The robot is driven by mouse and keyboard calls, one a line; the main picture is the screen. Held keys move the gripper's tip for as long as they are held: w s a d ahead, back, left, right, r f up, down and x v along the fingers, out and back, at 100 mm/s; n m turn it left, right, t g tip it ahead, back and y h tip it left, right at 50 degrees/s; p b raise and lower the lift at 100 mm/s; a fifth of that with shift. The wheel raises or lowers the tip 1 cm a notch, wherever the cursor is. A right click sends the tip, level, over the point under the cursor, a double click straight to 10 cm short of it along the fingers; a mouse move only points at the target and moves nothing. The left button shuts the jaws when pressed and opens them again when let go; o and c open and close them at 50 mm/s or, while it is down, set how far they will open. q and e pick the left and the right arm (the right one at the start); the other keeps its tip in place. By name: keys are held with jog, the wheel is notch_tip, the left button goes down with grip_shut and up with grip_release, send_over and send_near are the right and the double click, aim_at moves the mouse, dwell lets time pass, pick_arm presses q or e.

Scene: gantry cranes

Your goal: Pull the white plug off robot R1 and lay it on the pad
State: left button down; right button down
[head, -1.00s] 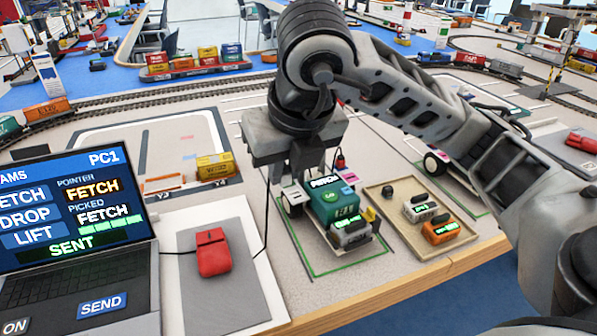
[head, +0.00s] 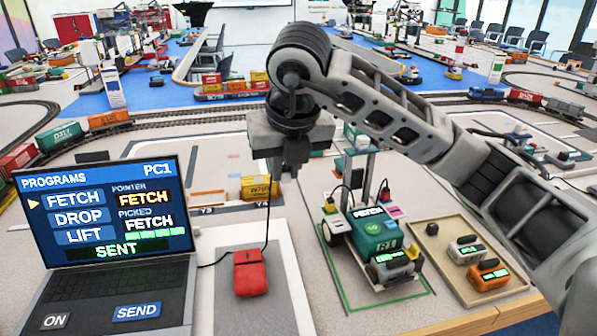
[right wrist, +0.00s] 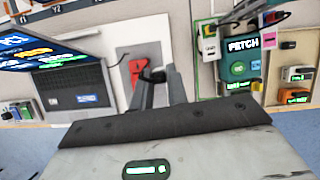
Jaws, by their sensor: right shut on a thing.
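Robot R1 (head: 372,232), green with a FETCH screen, stands in a green-outlined bay right of my right gripper; it also shows in the right wrist view (right wrist: 240,62). My right gripper (head: 290,172) is raised over the table, left of R1 and apart from it. It is shut on the white plug, which the fingers and palm hide. A thin dark cable hangs from the fingers down toward the laptop side. The grey pad (head: 268,312) lies below and left of the gripper, with a red mouse (head: 249,272) on it. My left gripper is out of view.
A laptop (head: 110,235) stands left of the pad. A beige tray (head: 447,262) with small grey and orange modules lies right of R1. A yellow wagon (head: 258,188) stands behind the gripper. The pad is bare around the mouse.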

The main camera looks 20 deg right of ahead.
jog(key=w+a+p, duration=0.2)
jog(key=w+a, duration=0.1)
jog(key=w, duration=0.8)
jog(key=shift+a, duration=0.1)
dwell(0.4)
